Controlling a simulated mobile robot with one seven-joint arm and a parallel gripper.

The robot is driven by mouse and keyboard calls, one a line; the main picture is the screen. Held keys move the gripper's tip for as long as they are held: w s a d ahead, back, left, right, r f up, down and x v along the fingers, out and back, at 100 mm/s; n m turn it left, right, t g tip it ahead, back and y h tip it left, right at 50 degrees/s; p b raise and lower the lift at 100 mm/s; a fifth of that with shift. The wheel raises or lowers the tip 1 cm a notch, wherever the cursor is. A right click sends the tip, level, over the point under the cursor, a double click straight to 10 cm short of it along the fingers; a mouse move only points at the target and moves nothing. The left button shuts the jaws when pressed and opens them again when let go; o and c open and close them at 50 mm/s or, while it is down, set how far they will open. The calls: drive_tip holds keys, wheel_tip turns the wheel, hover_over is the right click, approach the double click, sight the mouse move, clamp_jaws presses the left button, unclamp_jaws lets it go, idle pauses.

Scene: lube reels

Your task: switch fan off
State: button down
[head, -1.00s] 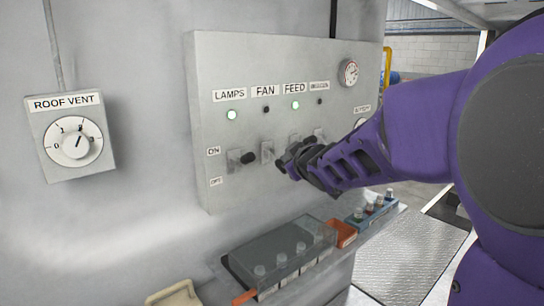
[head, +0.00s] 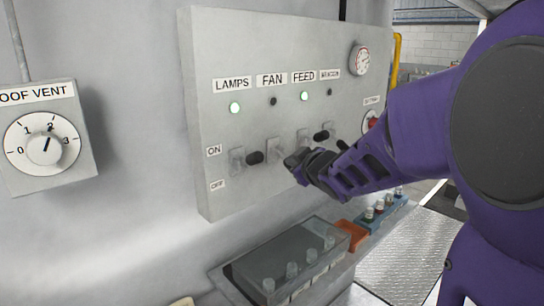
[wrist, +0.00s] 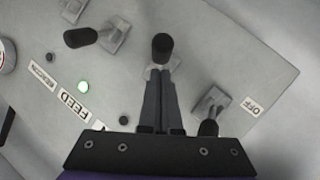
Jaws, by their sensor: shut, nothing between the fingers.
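The grey switch panel (head: 225,60) has several labelled lever switches. The FAN label (head: 271,80) has a dark indicator (head: 273,101) under it. The fan switch plate (head: 274,150) is partly visible in the head view; my gripper hides its lever. In the wrist view the fan lever's black knob (wrist: 161,45) points away from the labels, toward the OFF side. My gripper (head: 290,161) is shut and empty, its fingertips (wrist: 160,72) right at the fan lever; whether they touch is unclear.
The lamps lever (head: 255,157) is close left of my gripper, the feed switch (head: 303,138) close right. The lamps and feed indicators glow green. A shelf below holds a dark lidded box (head: 285,255). A roof vent dial (head: 45,143) is on the left wall.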

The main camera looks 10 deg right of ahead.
drive_tip(key=shift+w+d+f, duration=0.15)
drive_tip(key=shift+w+f, duration=0.1)
drive_tip(key=shift+f, duration=0.1)
